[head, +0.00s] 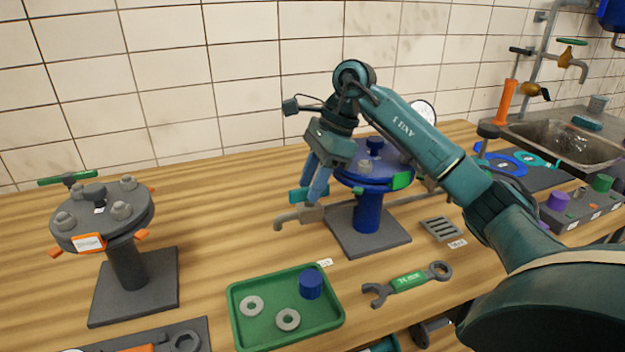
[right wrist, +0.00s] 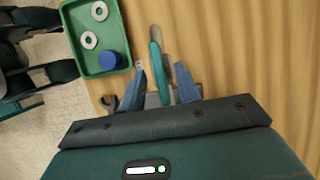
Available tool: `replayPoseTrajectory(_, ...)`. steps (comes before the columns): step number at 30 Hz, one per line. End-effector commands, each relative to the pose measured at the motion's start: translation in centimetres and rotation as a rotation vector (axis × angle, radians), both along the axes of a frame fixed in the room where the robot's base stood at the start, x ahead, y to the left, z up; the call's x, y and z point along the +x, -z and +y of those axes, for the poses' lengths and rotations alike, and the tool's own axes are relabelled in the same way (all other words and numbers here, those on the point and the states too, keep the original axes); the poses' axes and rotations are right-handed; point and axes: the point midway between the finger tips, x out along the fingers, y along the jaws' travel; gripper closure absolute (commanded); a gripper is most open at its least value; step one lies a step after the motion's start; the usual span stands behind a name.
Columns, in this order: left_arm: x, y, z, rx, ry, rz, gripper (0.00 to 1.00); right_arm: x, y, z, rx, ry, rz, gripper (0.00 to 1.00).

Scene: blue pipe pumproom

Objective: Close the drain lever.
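The drain lever (head: 299,195) is a small teal handle on the grey drain spout (head: 293,215), left of the blue flanged stand (head: 368,208). In the right wrist view the teal lever (right wrist: 156,68) lies between the two blue fingers, with a gap visible beside it. My right gripper (head: 314,190) comes down from above at the lever and partly hides it. In the right wrist view my right gripper (right wrist: 160,72) is open, its fingers on either side of the lever. Contact cannot be told. My left gripper is not in view.
A green tray (head: 262,331) with two washers and a blue cap (head: 311,284) stands in front. A green-handled wrench (head: 408,282) and grey grate (head: 440,229) lie to the right. A grey flanged stand (head: 127,262) is at left; a sink (head: 565,145) is far right.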

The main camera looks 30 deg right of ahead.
Motion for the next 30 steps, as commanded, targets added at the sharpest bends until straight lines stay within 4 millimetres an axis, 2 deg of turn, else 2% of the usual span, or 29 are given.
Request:
replayPoseTrajectory(5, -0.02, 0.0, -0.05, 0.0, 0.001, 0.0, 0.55, 0.0, -0.01, 0.02, 0.0, 0.0, 0.0, 0.69)
replayPoseTrajectory(16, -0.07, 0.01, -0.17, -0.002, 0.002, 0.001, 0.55, -0.01, -0.02, 0.02, 0.001, 0.0, 0.001, 0.99)
replayPoseTrajectory(30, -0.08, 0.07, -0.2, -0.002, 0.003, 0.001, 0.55, -0.04, 0.0, 0.02, 0.0, 0.042, 0.0, 1.0)
